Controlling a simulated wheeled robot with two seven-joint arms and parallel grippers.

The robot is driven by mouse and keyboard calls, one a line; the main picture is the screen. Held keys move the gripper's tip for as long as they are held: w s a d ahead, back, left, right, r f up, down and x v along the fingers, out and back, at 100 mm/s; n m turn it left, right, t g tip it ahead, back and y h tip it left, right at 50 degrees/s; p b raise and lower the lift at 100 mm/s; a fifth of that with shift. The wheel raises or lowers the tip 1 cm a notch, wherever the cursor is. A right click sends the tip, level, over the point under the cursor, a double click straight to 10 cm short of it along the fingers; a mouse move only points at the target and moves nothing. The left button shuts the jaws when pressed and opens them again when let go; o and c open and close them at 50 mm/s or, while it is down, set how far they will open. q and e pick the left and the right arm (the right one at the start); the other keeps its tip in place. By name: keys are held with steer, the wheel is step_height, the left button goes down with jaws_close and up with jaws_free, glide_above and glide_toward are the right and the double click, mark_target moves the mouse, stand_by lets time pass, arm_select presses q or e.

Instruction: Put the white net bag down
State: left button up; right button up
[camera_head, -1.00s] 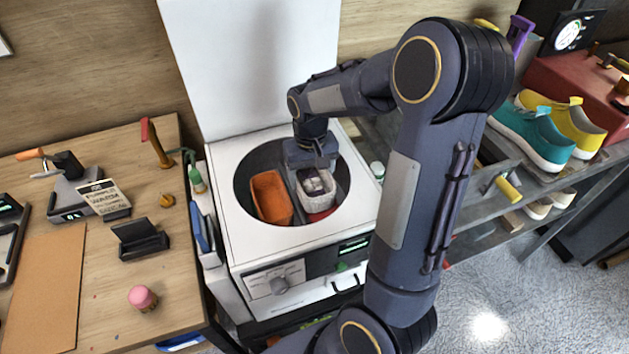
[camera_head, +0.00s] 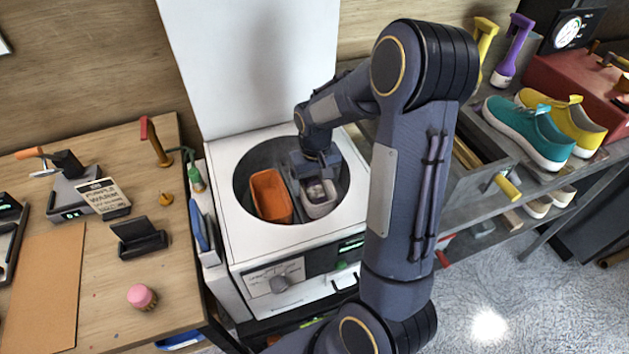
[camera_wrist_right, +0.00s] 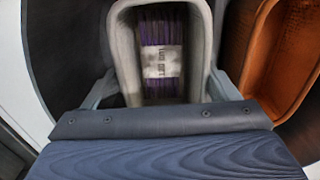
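The white net bag (camera_head: 319,204) is an open, pale box shape low in the round drum of the white washer (camera_head: 236,238). In the right wrist view the bag (camera_wrist_right: 124,40) holds purple laces (camera_wrist_right: 160,88) with a pale printed band. My right gripper (camera_head: 316,176) reaches down into the drum from above. In the wrist view the fingers of my right gripper (camera_wrist_right: 162,80) lie against the bag's two outer sides. Whether the bag's underside rests on the drum floor is hidden. My left gripper is not in view.
An orange bin (camera_head: 270,196) stands close left of the bag in the drum; it also shows in the wrist view (camera_wrist_right: 279,55). The raised white lid (camera_head: 250,60) is behind. A wooden table (camera_head: 100,300) is at left; teal (camera_head: 525,130) and yellow shoes are at right.

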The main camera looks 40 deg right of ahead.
steer(key=shift+o, duration=0.4)
steer(key=shift+a, duration=0.25)
steer(key=shift+w+r, duration=0.15)
steer(key=shift+r, duration=0.15)
step_height(320, 180, up, 11)
steer(key=s+a+r+n+t+y, duration=0.1)
steer(key=s+a+t+y, duration=0.1)
steer(key=s+a, duration=0.5)
steer(key=s+a+r+n+t+y, duration=0.1)
steer(key=s+a+r+t, duration=0.1)
steer(key=s+a, duration=0.5)
steer(key=s+t, duration=0.1)
steer(key=s, duration=0.3)
steer(key=shift+r+t+y, duration=0.25)
steer(key=shift+t+y, duration=0.05)
steer(key=shift+y, duration=0.1)
